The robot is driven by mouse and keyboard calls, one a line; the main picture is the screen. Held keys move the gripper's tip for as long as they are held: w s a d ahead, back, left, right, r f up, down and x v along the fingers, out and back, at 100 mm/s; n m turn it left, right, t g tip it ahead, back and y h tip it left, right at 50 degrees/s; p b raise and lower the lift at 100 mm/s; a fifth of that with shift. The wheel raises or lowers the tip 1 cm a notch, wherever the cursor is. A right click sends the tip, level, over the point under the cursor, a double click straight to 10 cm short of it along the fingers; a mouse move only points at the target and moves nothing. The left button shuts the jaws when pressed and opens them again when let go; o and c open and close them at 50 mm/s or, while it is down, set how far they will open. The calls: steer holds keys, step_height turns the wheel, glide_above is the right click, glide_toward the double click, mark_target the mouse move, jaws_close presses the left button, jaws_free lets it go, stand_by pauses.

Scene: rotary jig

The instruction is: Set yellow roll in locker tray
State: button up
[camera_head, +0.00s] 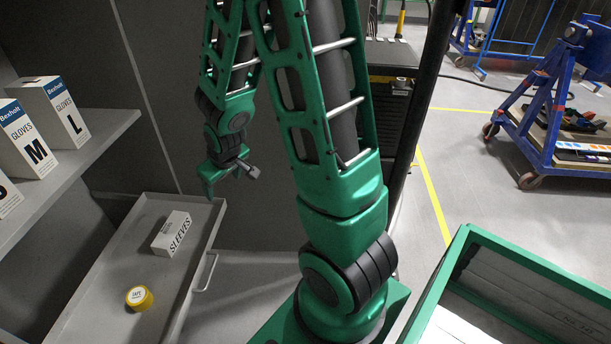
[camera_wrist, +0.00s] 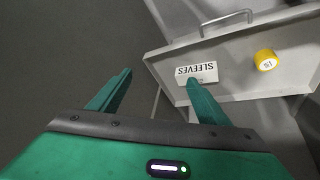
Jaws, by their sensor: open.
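The yellow roll (camera_head: 139,298) lies on the floor of the grey locker tray (camera_head: 118,258), toward the near end. The roll also shows in the wrist view (camera_wrist: 265,60), in the same tray (camera_wrist: 238,45) at the right. A white SLEEVES box (camera_head: 171,234) lies in the tray farther back than the roll. My gripper (camera_head: 228,180) is open and empty, above and beyond the tray's far right corner. In the wrist view its two fingers (camera_wrist: 158,92) are spread wide, with the right fingertip overlapping the SLEEVES box in the picture. Nothing hides the roll.
A shelf (camera_head: 105,130) at the left holds white glove boxes (camera_head: 48,110) above the tray's left side. A handle (camera_head: 206,272) sticks out from the tray's right side. A green-rimmed bin (camera_head: 530,270) stands at the right, and a blue cart (camera_head: 560,130) farther back.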

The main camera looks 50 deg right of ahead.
steer(key=s+d+r+m+g, duration=0.25)
steer(key=s+d+r, duration=0.25)
steer(key=s+r, duration=0.3)
steer(key=s+r+m+g, duration=0.1)
steer(key=s+r+m, duration=0.1)
steer(key=s, duration=0.8)
steer(key=s+a+r+m+g+y, duration=0.1)
steer(key=s+r, duration=0.4)
steer(key=s, duration=0.5)
steer(key=shift+r+m+y, duration=0.15)
steer(key=shift+m+y, duration=0.15)
steer(key=shift+m, duration=0.35)
steer(key=shift+g, duration=0.25)
steer(key=shift+w+f, duration=0.25)
steer(key=shift+w, duration=0.4)
